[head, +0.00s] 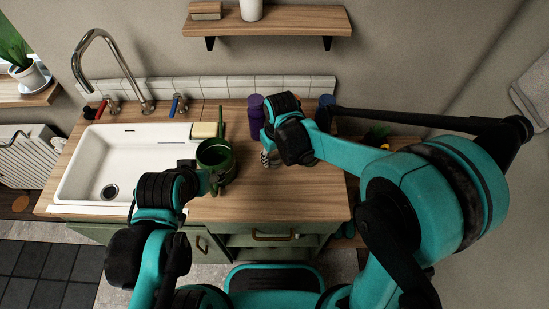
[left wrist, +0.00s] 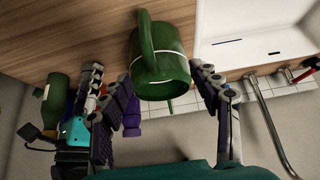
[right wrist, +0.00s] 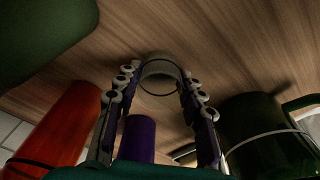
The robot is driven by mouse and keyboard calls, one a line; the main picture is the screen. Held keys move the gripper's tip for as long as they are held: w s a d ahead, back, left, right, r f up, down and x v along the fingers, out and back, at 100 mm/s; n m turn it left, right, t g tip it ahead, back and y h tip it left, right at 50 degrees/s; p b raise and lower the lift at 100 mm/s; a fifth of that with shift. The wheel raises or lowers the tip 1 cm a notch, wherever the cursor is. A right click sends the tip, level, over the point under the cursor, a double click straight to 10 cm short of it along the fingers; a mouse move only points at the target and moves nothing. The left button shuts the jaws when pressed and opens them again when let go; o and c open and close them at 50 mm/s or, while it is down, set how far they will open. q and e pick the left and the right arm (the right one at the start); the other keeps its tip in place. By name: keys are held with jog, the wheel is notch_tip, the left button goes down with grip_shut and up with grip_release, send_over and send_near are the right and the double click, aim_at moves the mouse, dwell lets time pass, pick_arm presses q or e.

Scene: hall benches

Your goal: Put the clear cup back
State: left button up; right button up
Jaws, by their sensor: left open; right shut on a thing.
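The clear cup (right wrist: 160,68) shows in the right wrist view as a pale see-through ring over the wooden counter. My right gripper (right wrist: 160,84) is shut on it, with a finger on each side. I cannot tell whether the cup touches the counter. In the head view my right gripper (head: 268,156) is low over the counter, right of the green watering can (head: 216,160), and its wrist mostly hides the cup. My left gripper (left wrist: 148,78) is open, its fingers on either side of the watering can in the left wrist view; I cannot tell if they touch it.
A purple bottle (head: 256,112) stands behind my right gripper. An orange-red cylinder (right wrist: 62,125) and a dark green thing (right wrist: 40,40) are close by. The counter's front right (head: 310,195) is clear.

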aim_at(277, 166)
jog(key=shift+r, duration=0.1)
jog(key=o, duration=1.1)
jog(key=shift+f, duration=0.2)
notch_tip(277, 166, up, 12)
jog(key=s+p, duration=0.1)
jog(key=p, duration=0.3)
jog(key=shift+s+d+r+p, duration=0.15)
jog(key=shift+s+d+p, duration=0.05)
jog(key=shift+d+p, duration=0.2)
